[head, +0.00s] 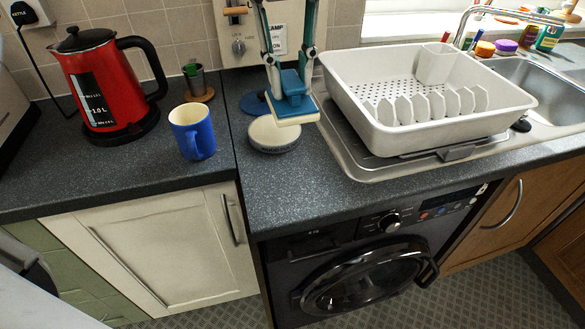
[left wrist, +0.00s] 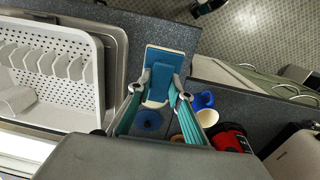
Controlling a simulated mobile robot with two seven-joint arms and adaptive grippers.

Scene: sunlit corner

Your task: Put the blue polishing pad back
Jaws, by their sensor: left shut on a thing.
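The blue polishing pad (head: 293,108) is a rectangular block with a blue grip on top and a pale underside. My left gripper (head: 290,82) is shut on its grip and holds it above the dark counter. The pad (left wrist: 172,57) also shows between the fingertips in the left wrist view. A round cream tin (head: 273,136) stands on the counter just below the pad in the head view, its far edge partly covered. A flat blue disc (head: 254,104) lies behind the tin. My right gripper is not in view.
A blue mug (head: 199,143) and a red kettle (head: 104,84) stand to the left. A white dish rack (head: 440,125) stands close on the right, beside the sink (head: 545,90). The counter's front strip is clear.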

